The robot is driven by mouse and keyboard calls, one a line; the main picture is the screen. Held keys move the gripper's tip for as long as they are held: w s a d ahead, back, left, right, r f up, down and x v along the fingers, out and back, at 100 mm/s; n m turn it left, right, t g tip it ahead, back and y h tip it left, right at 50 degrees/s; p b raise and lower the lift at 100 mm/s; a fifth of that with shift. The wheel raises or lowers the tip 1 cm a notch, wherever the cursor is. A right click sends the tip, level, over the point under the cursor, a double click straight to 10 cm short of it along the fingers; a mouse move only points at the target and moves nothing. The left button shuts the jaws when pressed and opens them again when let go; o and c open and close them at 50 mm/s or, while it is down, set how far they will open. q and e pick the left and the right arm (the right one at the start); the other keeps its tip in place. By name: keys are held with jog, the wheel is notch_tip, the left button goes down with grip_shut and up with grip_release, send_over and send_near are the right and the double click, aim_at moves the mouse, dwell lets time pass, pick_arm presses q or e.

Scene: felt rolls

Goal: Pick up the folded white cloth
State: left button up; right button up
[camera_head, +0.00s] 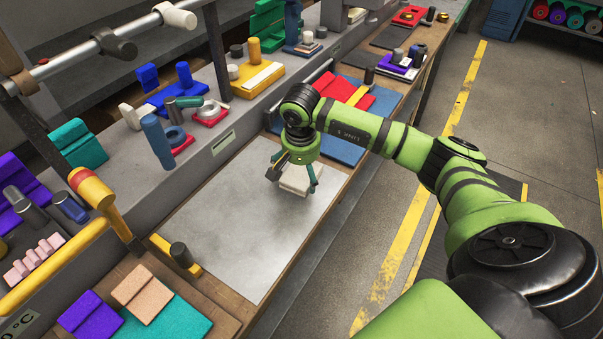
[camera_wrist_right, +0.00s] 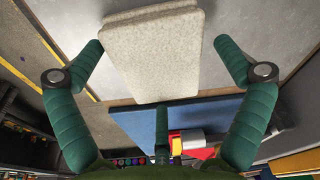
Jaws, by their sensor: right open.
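The folded white cloth (camera_head: 292,182) lies near the far right end of the grey metal sheet (camera_head: 235,213), directly under my right gripper (camera_head: 294,172). In the right wrist view the cloth (camera_wrist_right: 152,58) shows as a thick pale slab, one layer on another. The dark green fingers of my right gripper are open, one on each side of the cloth with a gap on both sides. Another green finger stands at the cloth's near edge in that view. In the head view the gripper hides part of the cloth. My left gripper is not in view.
Beyond the sheet a blue mat (camera_head: 340,142) holds red felt (camera_head: 343,89). A grey ledge along the left carries colored felt and rolls. The sheet's middle is clear.

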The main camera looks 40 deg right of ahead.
aim_at(301, 170)
jog(key=c, duration=1.2)
jog(key=shift+s+a, duration=0.1)
jog(key=shift+r+b, duration=0.3)
jog(key=shift+r, duration=0.2)
notch_tip(301, 170, up, 3)
jog(key=shift+f+b, duration=0.1)
jog(key=shift+b, duration=0.5)
jog(key=s+d+r+b, duration=0.3)
jog(key=d+r, duration=0.4)
jog(key=d, duration=0.4)
jog(key=shift+s+d+r, duration=0.15)
jog(key=shift+s, duration=0.05)
